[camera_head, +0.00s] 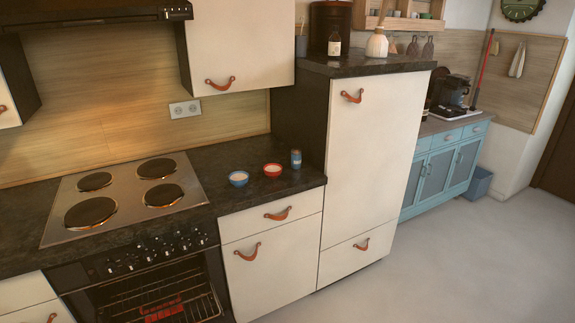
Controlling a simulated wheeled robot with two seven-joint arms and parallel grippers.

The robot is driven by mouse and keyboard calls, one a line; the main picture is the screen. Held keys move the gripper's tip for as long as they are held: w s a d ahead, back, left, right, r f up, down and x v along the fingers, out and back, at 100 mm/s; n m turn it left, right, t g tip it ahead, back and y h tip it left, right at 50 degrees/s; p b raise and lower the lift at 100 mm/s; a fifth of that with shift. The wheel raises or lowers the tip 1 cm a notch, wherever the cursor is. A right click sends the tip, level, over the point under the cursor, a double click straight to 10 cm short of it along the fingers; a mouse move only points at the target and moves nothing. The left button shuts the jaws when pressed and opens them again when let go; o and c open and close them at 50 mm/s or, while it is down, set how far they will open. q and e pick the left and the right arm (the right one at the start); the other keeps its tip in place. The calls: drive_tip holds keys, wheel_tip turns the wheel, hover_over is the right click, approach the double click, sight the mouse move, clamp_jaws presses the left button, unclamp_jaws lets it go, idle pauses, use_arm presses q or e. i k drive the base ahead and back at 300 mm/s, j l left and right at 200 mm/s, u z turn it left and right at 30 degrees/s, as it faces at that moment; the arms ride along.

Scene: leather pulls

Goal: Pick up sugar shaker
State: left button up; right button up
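A small blue-grey cylinder (296,159), which looks like the sugar shaker, stands upright on the dark countertop (234,158) near its right end. It is too small in the picture to make out its top or any label. A red bowl (272,170) with pale contents sits just left of it, and a blue bowl (239,179) with pale contents sits further left. Nothing covers the cylinder. Neither of my grippers is in view.
A stove top (126,195) lies left of the bowls, above an oven (150,290). A tall white cabinet (370,150) rises right of the counter, with a white jar (377,43) and a bottle (334,44) on top. The floor (430,265) at right is clear.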

sight(296, 153)
drive_tip(key=i+l+u, duration=0.1)
drive_tip(key=u, duration=0.3)
drive_tip(key=i+l+u, duration=0.1)
drive_tip(key=u, duration=0.3)
drive_tip(key=l+u, duration=0.5)
drive_tip(key=u, duration=0.25)
drive_tip(key=i+l, duration=0.05)
